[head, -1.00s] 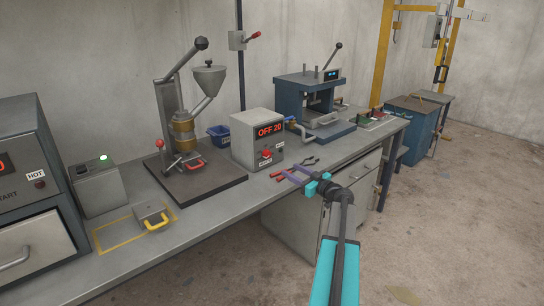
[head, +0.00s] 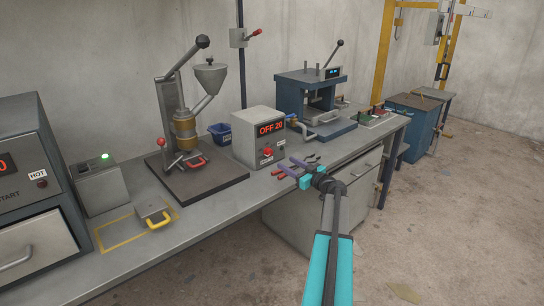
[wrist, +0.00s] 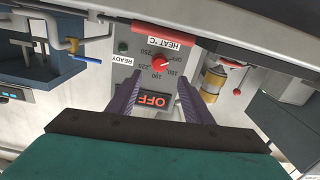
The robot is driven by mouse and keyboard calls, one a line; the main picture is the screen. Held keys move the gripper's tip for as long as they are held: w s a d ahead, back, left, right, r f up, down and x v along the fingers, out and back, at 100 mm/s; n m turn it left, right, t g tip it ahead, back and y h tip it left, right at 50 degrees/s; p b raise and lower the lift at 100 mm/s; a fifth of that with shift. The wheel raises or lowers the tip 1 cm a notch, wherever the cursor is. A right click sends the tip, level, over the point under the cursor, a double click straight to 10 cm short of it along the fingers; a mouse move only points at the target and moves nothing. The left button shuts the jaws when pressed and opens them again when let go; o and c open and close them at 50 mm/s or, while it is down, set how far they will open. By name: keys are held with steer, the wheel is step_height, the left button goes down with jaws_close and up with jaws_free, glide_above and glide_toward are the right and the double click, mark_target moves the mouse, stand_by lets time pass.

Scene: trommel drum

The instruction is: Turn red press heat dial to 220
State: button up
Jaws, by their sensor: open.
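The red heat dial (head: 268,152) is on the front of a grey control box (head: 243,139) whose display reads OFF 20. In the wrist view the dial (wrist: 157,62) shows upside down, ringed by OFF and temperature marks up to 250. Its pointer appears to be toward the OFF side, though small. My gripper (head: 287,164) is open and empty, in front of the box and to the right of the dial. In the wrist view its two purple fingers (wrist: 160,74) point toward the panel, one on each side of the dial, apart from it.
The blue press (head: 308,95) stands behind and right of the box, with a pipe between them. A manual press (head: 181,130) on a dark plate stands left. A blue bin (head: 220,132) is behind.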

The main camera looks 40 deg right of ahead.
mark_target(270, 154)
steer(key=w+p, duration=0.1)
steer(key=w, duration=0.6)
steer(key=w+p, duration=0.1)
steer(key=w, duration=0.2)
steer(key=shift+w+d+p, duration=0.35)
steer(key=shift+w, duration=0.05)
steer(key=c, duration=0.9)
steer(key=shift+a+f, duration=0.1)
steer(key=shift+f, duration=0.05)
steer(key=shift+c, duration=0.8)
